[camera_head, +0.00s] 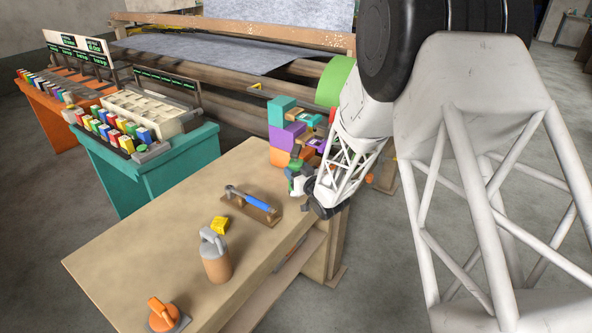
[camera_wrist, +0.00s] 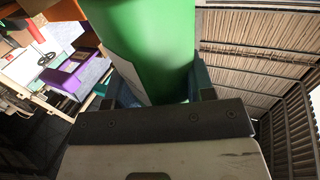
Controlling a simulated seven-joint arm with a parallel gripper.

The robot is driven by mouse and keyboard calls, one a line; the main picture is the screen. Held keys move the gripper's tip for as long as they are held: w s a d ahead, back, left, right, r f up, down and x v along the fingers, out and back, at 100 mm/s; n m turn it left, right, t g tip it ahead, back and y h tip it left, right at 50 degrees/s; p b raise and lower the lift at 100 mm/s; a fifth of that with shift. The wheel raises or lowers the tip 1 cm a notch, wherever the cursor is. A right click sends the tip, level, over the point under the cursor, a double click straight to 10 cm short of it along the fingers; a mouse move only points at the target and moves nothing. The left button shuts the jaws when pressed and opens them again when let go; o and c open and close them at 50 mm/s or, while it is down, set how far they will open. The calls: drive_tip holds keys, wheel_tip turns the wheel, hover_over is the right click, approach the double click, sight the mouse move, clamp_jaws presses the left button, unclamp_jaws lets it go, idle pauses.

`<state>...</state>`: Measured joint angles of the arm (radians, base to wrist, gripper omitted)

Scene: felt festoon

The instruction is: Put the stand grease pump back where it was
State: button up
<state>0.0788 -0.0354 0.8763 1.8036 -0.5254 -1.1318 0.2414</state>
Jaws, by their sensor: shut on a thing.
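My gripper (camera_head: 302,186) is beyond the far right edge of the wooden table, beside the stacked coloured bins. In the wrist view my gripper (camera_wrist: 160,92) is shut on a green, rounded object (camera_wrist: 150,45) with a pale patch on its left side. It is probably the grease pump, but its ends are hidden. In the head view only a small green part (camera_head: 293,186) shows beside the gripper. I cannot tell whether the object touches anything below it.
The table (camera_head: 130,255) bears a blue-handled tool on a wooden holder (camera_head: 262,212), a yellow block (camera_head: 219,225), a grey-topped orange-brown container (camera_head: 216,266) and an orange fixture (camera_head: 162,315). Teal, purple and orange bins (camera_head: 283,136) stand behind. A teal bench (camera_head: 150,180) is at left.

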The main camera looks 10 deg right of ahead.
drive_tip(key=shift+f, duration=0.35)
drive_tip(key=o, duration=1.3)
drive_tip(key=shift+o, duration=0.2)
drive_tip(key=shift+r, duration=0.55)
drive_tip(key=v, duration=1.2)
